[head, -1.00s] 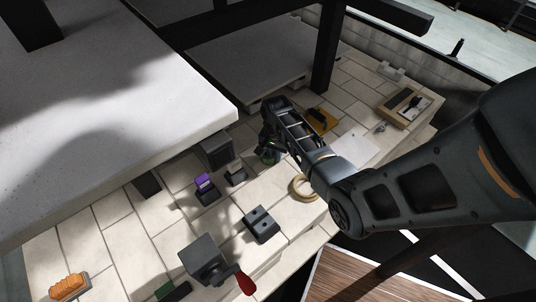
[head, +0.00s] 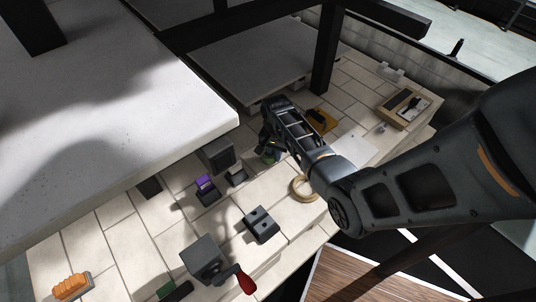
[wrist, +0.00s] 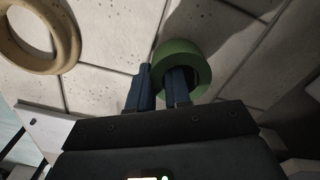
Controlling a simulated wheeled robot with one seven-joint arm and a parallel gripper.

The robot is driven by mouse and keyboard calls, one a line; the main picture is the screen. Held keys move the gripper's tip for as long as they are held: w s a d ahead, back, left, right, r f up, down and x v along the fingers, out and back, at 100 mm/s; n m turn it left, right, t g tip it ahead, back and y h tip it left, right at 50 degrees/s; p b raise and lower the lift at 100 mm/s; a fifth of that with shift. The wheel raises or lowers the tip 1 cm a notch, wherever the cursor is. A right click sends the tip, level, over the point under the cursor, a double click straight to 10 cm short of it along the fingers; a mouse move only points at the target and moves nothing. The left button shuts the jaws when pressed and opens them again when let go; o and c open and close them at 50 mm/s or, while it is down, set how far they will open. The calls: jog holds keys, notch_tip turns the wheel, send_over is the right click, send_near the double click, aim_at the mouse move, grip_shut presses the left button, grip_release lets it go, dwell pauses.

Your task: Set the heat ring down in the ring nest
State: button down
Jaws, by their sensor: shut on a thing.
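A thick green ring (wrist: 190,60), which looks like the heat ring, is in my gripper (wrist: 161,78). One finger passes inside the ring and the other is outside, so the jaws are shut on its wall. In the head view my gripper (head: 268,146) is over the tiled top, with the green ring mostly hidden under the arm. A tan ring (wrist: 72,45) lies flat on the tiles in the wrist view and also beside my arm in the head view (head: 298,194). I cannot pick out the ring nest with certainty.
A dark block with two holes (head: 261,224), a dark box (head: 216,154), a purple-topped block (head: 205,187) and a red-handled device (head: 207,258) stand nearby. A white sheet (head: 354,149) and a wooden tray (head: 403,108) lie to the right. Large grey slabs (head: 120,110) overhang behind.

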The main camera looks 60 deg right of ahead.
jog(key=shift+r, duration=0.3)
jog(key=shift+r+p, duration=2.4)
jog(key=shift+p, duration=0.2)
